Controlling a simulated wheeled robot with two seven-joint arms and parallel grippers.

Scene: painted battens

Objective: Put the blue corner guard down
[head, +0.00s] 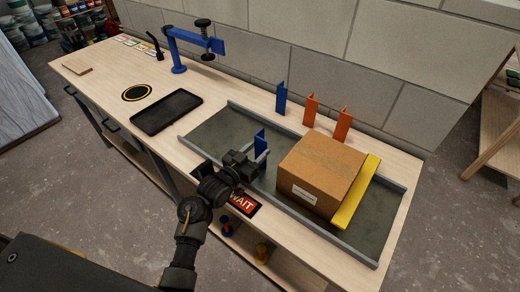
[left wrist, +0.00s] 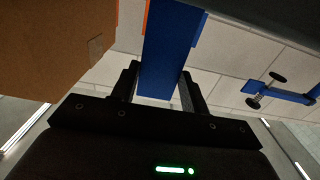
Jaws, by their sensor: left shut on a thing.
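My left gripper (head: 256,157) is shut on a blue corner guard (head: 261,141), held upright over the grey tray, just left of the cardboard box (head: 318,168). In the left wrist view the same blue corner guard (left wrist: 166,55) stands between the two fingers, with the box (left wrist: 45,50) at left. I cannot tell whether its lower end touches the tray. A second blue corner guard (head: 281,99) stands upright at the back of the table, beside two orange corner guards (head: 310,110) (head: 343,124). My right gripper is not in view.
The box sits in the shallow grey tray (head: 215,130), with a yellow batten (head: 357,192) along its right side. A red WAIT sign (head: 243,203) lies at the front edge.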

